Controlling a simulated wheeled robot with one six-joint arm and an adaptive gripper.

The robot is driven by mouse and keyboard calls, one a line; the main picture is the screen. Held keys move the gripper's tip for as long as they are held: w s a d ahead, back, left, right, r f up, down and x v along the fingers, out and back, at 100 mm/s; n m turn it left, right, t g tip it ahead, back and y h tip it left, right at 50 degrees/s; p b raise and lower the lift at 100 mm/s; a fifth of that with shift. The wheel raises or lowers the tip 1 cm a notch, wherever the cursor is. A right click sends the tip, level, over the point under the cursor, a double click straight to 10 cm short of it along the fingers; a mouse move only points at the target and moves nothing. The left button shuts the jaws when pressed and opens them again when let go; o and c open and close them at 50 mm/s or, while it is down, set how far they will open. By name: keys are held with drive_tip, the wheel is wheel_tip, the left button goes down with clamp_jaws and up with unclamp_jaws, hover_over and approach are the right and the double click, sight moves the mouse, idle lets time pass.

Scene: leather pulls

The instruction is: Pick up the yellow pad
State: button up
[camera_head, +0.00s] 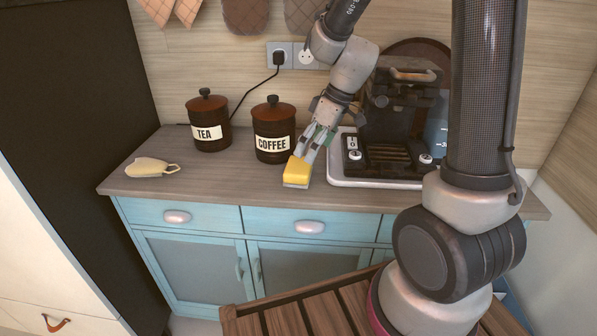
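The yellow pad (297,171), with a greyish lower layer, is near the front edge of the wooden counter, in front of the coffee canister and to its right. My gripper (303,156) reaches down from the upper right, with its fingertips at the top of the pad. The fingers overlap the pad's upper edge in this view. I cannot tell whether they are shut on it, or whether the pad rests on the counter or is just above it.
Dark TEA (208,121) and COFFEE (273,130) canisters stand behind. A coffee machine (397,117) on a pale tray (338,178) is to the right.

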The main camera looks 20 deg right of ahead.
sight(299, 165)
drive_tip(key=shift+w+a+r+n+t, duration=0.2)
drive_tip(key=shift+w+r+n+t, duration=0.1)
drive_tip(key=shift+w+n, duration=0.35)
drive_tip(key=shift+w+f+n, duration=0.1)
drive_tip(key=shift+f+n, duration=0.05)
drive_tip(key=shift+n, duration=0.7)
drive_tip(key=x, duration=0.7)
drive_tip(key=shift+a+f, duration=0.2)
drive_tip(key=shift+a, duration=0.1)
drive_tip(key=shift+c, duration=0.2)
drive_tip(key=c, duration=0.6)
